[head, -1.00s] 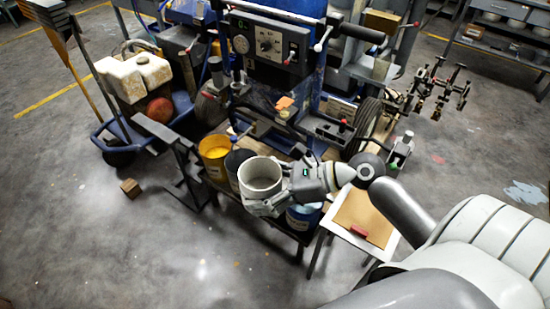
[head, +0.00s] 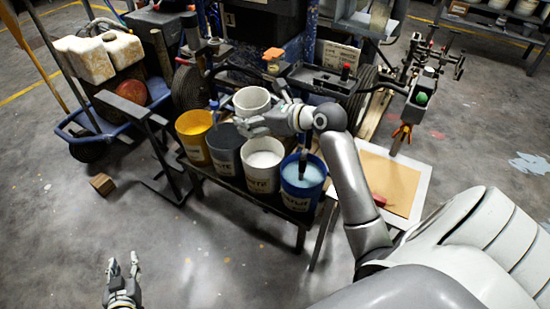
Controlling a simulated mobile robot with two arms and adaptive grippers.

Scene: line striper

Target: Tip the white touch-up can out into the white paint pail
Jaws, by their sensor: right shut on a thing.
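The white touch-up can (head: 251,101) is held by my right gripper (head: 250,126), whose fingers are shut around its side. The can looks roughly upright, its open top facing up; its contents cannot be made out. The white paint pail (head: 261,181) stands on a low bench, filled with white paint. The can is in the air, above and behind the pail in the head view, apart from it. My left gripper (head: 124,266) is empty and open at the lower left, over the floor, its two fingers apart.
A yellow pail (head: 195,148) and a dark grey pail (head: 225,158) stand left of the white pail. A blue pail (head: 301,192) with a brush in it stands right. The striper machine is behind. A board (head: 392,184) lies at right. Floor in front is clear.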

